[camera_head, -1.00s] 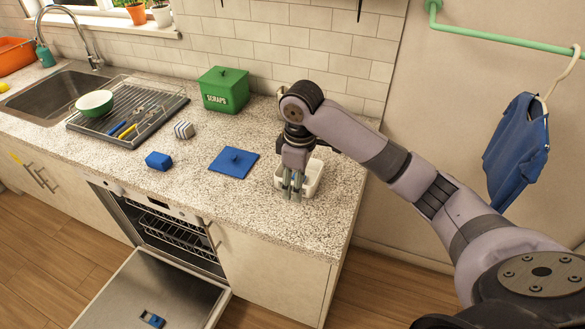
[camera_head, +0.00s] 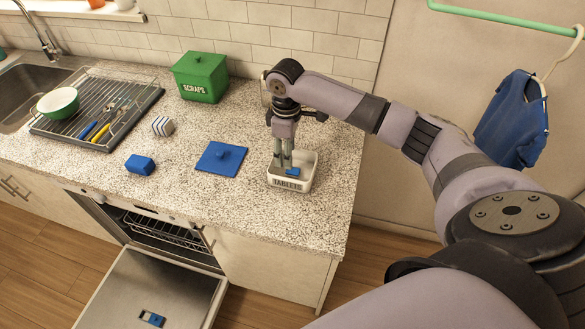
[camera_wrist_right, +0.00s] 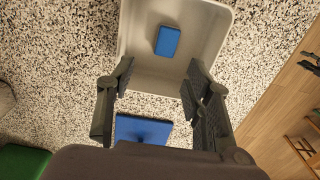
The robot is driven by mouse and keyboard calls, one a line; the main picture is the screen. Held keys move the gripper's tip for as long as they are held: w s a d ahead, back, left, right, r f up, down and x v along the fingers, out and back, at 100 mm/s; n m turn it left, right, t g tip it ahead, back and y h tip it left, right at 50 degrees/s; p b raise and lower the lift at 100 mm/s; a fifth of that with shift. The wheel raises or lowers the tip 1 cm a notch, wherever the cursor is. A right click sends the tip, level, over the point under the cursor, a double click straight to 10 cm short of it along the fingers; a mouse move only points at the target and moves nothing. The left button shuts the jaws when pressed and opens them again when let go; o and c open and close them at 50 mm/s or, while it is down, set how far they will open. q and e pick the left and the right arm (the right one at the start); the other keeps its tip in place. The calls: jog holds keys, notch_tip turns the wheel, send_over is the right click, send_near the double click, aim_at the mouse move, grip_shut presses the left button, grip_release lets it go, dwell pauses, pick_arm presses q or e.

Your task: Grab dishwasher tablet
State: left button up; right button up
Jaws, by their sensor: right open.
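A white box labelled TABLETS (camera_head: 290,185) stands open on the counter near its right end. One blue tablet (camera_head: 292,171) lies inside; it also shows in the right wrist view (camera_wrist_right: 167,41). My right gripper (camera_head: 283,163) points down at the box's back-left part, its fingers apart and empty. In the right wrist view my right gripper (camera_wrist_right: 159,76) has its fingertips either side of the box's near part, with the tablet beyond them. Exact fingertip height is hard to tell. A blue lid with a knob (camera_head: 221,157) lies left of the box. My left gripper is not in view.
A green SCRAPS bin (camera_head: 201,80), a blue block (camera_head: 140,164), a striped block (camera_head: 162,126) and a dish rack (camera_head: 75,105) stand on the counter to the left. The dishwasher door (camera_head: 125,290) hangs open below. A blue garment hangs at right.

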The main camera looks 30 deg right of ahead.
aim_at(293, 172)
jog(key=shift+f, duration=0.25)
jog(key=shift+s+f, duration=0.15)
jog(key=shift+s+f+p, duration=0.2)
jog(key=shift+f+p, duration=0.35)
jog(key=shift+s+f+p, duration=0.15)
jog(key=shift+f+p, duration=0.35)
jog(key=shift+f, duration=0.05)
notch_tip(293, 172, down, 3)
jog(key=shift+r, duration=0.15)
jog(key=shift+c, duration=0.4)
jog(key=shift+w, duration=0.1)
jog(key=c, duration=0.8)
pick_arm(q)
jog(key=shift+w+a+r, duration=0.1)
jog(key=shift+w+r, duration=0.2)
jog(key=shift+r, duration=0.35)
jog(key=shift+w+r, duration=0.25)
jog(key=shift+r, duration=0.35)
pick_arm(e)
jog(key=shift+c, duration=0.2)
